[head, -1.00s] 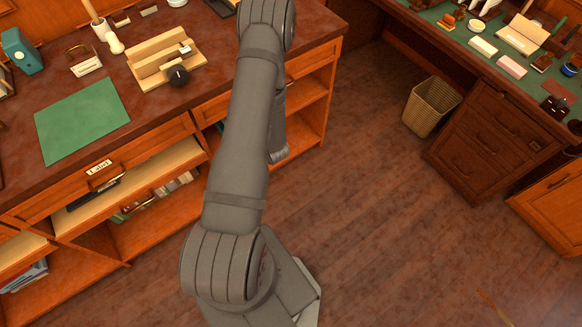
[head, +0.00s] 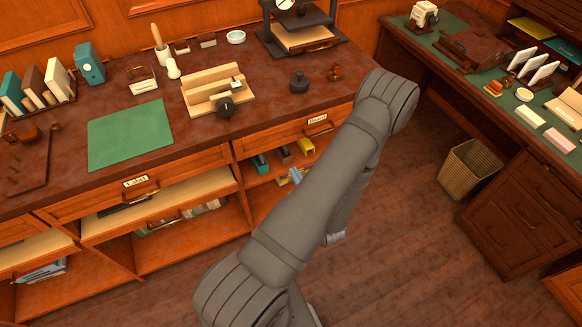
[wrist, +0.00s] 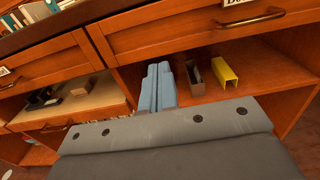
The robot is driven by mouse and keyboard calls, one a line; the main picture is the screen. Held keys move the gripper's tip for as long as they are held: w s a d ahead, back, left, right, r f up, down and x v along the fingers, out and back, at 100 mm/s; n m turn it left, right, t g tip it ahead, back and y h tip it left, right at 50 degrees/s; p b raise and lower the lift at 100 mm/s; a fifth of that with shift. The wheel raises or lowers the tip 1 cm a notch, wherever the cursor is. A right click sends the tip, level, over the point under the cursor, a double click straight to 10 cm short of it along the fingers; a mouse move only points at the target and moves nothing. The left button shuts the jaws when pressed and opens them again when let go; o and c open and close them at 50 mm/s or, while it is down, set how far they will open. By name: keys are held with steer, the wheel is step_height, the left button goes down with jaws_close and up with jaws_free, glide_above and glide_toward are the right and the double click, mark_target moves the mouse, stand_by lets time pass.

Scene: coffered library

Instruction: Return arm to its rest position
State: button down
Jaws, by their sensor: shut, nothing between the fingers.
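My arm reaches up across the head view from the bottom, bends at a grey elbow over the floor in front of the counter, and folds back down. My gripper (wrist: 158,68) shows in the wrist view as two pale blue fingers lying side by side, shut and empty. In the head view the pale blue fingertips (head: 294,176) show partly behind my arm, in front of the open shelf. The fingers appear apart from the shelf contents, though the exact gap is hard to tell.
The wooden counter (head: 60,190) holds a green mat (head: 130,135), a wooden jig (head: 210,90) and a press (head: 300,35). A yellow holder (wrist: 224,74) and a brown one (wrist: 195,76) stand on the shelf. A wicker basket (head: 468,170) stands on the floor right. Floor between is clear.

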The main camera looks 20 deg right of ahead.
mark_target(275, 139)
stand_by(0.4)
steer(key=w, duration=1.4)
steer(key=shift+s, duration=0.1)
steer(key=s, duration=3.1)
stand_by(1.7)
steer(key=shift+s, duration=0.15)
steer(key=w, duration=1.1)
steer(key=shift+w, duration=0.15)
stand_by(0.4)
